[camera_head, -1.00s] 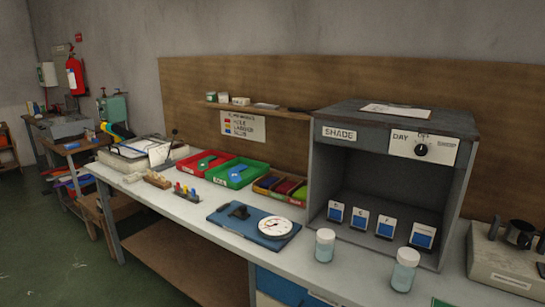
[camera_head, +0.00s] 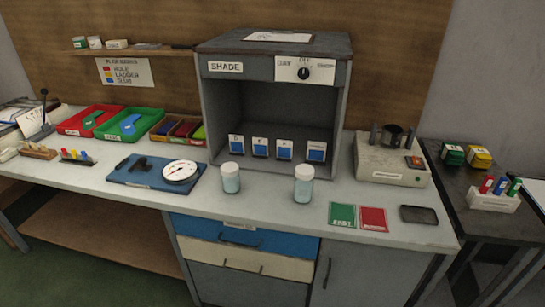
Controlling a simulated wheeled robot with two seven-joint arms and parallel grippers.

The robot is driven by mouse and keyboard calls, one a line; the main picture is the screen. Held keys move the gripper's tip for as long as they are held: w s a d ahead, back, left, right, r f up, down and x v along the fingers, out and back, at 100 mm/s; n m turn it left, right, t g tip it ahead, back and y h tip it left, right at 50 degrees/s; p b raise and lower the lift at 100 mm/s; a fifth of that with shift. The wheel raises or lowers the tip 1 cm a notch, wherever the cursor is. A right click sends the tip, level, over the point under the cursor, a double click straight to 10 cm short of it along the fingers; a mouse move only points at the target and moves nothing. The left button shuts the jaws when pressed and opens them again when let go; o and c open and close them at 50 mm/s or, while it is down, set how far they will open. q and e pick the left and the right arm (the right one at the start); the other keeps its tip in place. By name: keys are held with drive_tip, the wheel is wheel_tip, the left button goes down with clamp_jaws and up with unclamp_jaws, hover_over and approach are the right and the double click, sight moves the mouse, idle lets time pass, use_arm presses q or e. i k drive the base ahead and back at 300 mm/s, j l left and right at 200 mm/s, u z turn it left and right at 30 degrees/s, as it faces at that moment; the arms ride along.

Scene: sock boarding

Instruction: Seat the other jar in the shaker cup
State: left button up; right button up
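Two clear jars with white lids and pale blue contents stand upright on the bench. The left jar (camera_head: 231,178) is in front of the shade box's left side, right of the blue board. The right jar (camera_head: 303,185) is in front of the box's right side. The shaker (camera_head: 391,163) is a beige machine on the right end of the bench. Its dark round cup (camera_head: 391,137) is on top, between dark posts; I cannot see whether anything is inside. Neither of my grippers is in view.
The grey shade box (camera_head: 274,112) holds several blue sample cards. A green card (camera_head: 342,215), a red card (camera_head: 373,219) and a dark pad (camera_head: 418,215) lie at the front right. A dark side table (camera_head: 470,222) stands at right. Bench between the jars is clear.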

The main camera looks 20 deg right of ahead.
sight(392, 134)
drive_tip(key=z, duration=1.5)
